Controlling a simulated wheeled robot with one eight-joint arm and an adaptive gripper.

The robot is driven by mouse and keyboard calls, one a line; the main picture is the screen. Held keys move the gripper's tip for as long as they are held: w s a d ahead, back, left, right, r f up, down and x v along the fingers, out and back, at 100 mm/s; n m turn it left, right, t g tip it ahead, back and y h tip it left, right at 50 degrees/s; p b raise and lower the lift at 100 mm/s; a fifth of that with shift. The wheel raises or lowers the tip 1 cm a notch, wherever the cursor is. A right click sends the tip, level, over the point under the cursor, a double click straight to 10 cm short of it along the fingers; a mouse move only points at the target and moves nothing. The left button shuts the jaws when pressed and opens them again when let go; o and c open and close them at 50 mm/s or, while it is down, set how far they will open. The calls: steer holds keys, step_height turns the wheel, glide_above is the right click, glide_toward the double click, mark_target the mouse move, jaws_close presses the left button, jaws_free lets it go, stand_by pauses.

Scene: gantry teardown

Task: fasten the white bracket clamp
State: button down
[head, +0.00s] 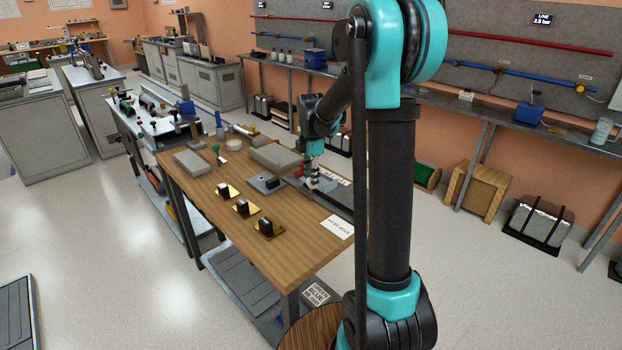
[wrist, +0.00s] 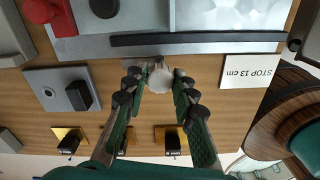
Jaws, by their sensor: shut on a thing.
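The white clamp part (wrist: 160,76) is a small pale round piece in the wrist view, between my fingertips and just beside a long black bar (wrist: 195,38). My gripper (wrist: 158,88) is shut on this white part, with one dark, green-padded finger on each side. In the head view my gripper (head: 313,180) is low over the right side of the wooden table, at the grey fixture. The white part is too small to make out there. How the clamp sits underneath is hidden.
A card reading STOP 13 cm (wrist: 250,71) lies beside the fixture. A grey plate with a black block (head: 267,183) and gold plates with black blocks (head: 242,208) stand nearby. A red knob (wrist: 58,16) is at the wrist view's upper left. The table's front (head: 285,262) is bare.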

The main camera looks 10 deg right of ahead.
steer(key=shift+m, duration=0.3)
steer(key=m, duration=0.3)
steer(key=shift+m, duration=0.4)
steer(key=m, duration=0.4)
steer(key=shift+m, duration=0.3)
steer(key=m, duration=0.4)
steer(key=shift+m, duration=2.5)
steer(key=c, duration=1.2)
jaws_free()
